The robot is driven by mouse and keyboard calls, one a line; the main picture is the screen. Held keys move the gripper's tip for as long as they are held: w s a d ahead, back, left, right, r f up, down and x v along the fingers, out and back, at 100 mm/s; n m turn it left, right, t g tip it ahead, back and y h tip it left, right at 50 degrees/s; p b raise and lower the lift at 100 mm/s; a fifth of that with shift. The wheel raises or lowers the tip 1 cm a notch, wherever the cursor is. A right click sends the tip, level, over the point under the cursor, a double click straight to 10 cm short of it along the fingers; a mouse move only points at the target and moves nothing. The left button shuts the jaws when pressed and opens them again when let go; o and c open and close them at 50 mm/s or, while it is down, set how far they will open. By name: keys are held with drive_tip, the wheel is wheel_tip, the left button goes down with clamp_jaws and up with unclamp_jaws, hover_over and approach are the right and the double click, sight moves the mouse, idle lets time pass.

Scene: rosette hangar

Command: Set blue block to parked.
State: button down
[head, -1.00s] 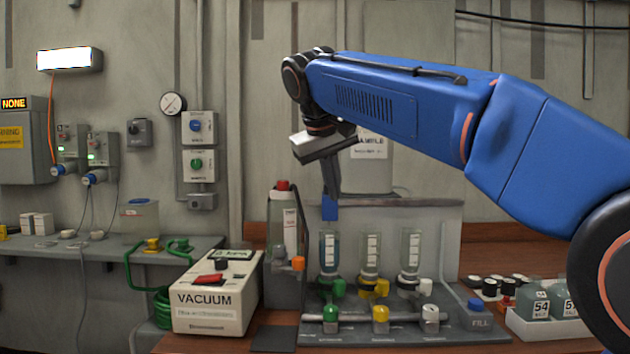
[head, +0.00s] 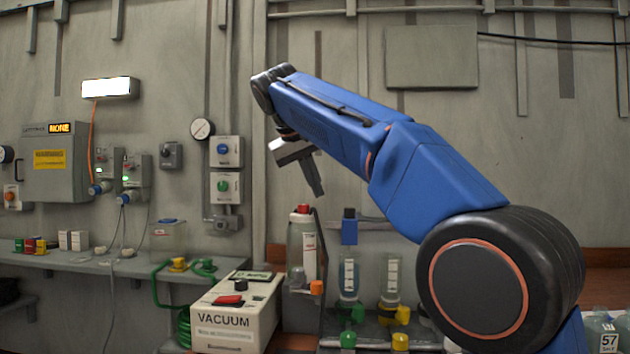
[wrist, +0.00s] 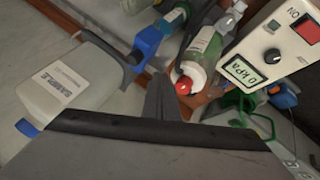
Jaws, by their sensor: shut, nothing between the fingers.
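The blue block (head: 349,232) stands upright with a dark cap on top, above the blue-liquid column (head: 348,275) of the rack. In the wrist view the blue block (wrist: 148,43) is beyond my fingers, near the top centre. My gripper (head: 317,188) is shut and empty, pointing down, up and to the left of the block and apart from it. Its dark fingers (wrist: 160,98) also show in the wrist view. I see no marking that tells which position the block is in.
A red-capped bottle (head: 302,245) stands below my gripper, with the vacuum unit (head: 238,315) left of it. The wrist view shows a white sample container (wrist: 70,88) near the block. A yellow-fitted column (head: 391,280) stands right of the blue one. My arm hides the rack's right side.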

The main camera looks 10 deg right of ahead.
sight(343, 218)
drive_tip(key=w+d+f, duration=0.3)
drive_tip(key=d+f, duration=0.1)
drive_tip(key=d, duration=0.2)
drive_tip(key=shift+d+f, duration=0.2)
drive_tip(key=shift+f, duration=0.2)
drive_tip(key=s+d, duration=0.3)
drive_tip(key=d, duration=0.7)
drive_tip(key=s+d, duration=0.4)
drive_tip(key=d, duration=0.7)
drive_tip(key=s+d, duration=0.3)
drive_tip(key=d, duration=0.8)
drive_tip(key=shift+s, duration=0.15)
